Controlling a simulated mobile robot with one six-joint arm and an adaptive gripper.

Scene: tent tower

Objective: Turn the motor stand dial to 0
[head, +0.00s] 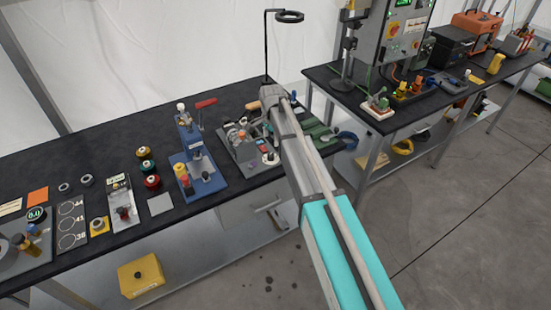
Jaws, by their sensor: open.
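The motor stand (240,141) is a grey plate with a small motor and fittings, on the black bench in the middle of the view. A round white dial with a dark knob (270,158) sits at its front right, close beside my arm. The dial's marks are too small to read. My arm reaches in from the lower right and covers the stand's right side. My gripper (268,128) is open, mostly hidden by my arm and hard to tell from the stand's parts. It seems to be above or behind the dial; I cannot tell the gap. No held thing shows.
A blue press (195,160) stands left of the motor stand. A thin black post with a ring (266,45) rises behind it. Green strips (318,130) lie to the right. A second bench (330,78) with a control cabinet stands at the back right. The floor in front is open.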

